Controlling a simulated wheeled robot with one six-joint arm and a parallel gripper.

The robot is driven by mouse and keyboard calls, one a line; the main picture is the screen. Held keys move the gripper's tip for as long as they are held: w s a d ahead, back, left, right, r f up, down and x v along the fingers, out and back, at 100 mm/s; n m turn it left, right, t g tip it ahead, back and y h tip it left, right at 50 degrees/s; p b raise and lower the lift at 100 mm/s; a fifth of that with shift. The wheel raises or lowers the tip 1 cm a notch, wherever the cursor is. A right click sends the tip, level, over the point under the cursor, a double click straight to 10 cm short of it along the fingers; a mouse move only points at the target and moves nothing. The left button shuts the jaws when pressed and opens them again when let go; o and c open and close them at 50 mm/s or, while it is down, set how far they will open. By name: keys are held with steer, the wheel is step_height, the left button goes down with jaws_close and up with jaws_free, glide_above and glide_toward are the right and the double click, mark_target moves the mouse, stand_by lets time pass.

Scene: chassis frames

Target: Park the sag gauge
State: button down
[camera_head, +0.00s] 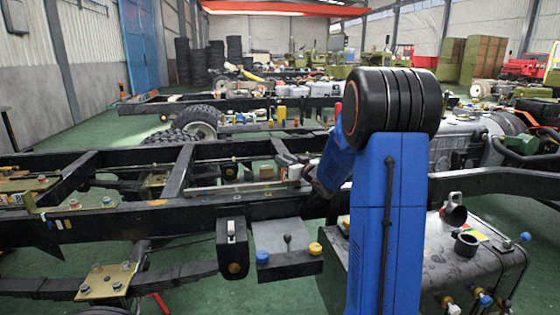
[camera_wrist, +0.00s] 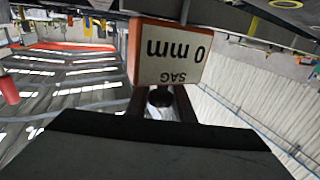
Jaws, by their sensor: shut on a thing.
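The sag gauge (camera_wrist: 172,55) shows in the wrist view as a block with an orange rim and a pale face. The face reads "SAG 0 mm" upside down. My gripper (camera_wrist: 161,98) is shut on it, with a dark finger on each side of a dark round part just below the face. In the head view my blue arm stands in front, and its end reaches behind it toward the black chassis rail (camera_head: 130,217). The gauge's full shape and what it touches are hard to make out there.
A long pale bar (camera_head: 235,188) lies along the frame, left of my arm's end. A small panel with a lever (camera_head: 287,240) and blue and yellow knobs hangs on the near rail. A dark tank (camera_head: 420,262) with cups on top stands right. Another chassis stands behind.

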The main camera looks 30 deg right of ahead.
steer(key=c, duration=1.6)
jaws_free()
steer(key=s, duration=0.5)
steer(key=s+d, duration=0.1)
steer(key=s, duration=1.1)
steer(key=shift+s+d, duration=0.15)
steer(key=shift+d, duration=0.05)
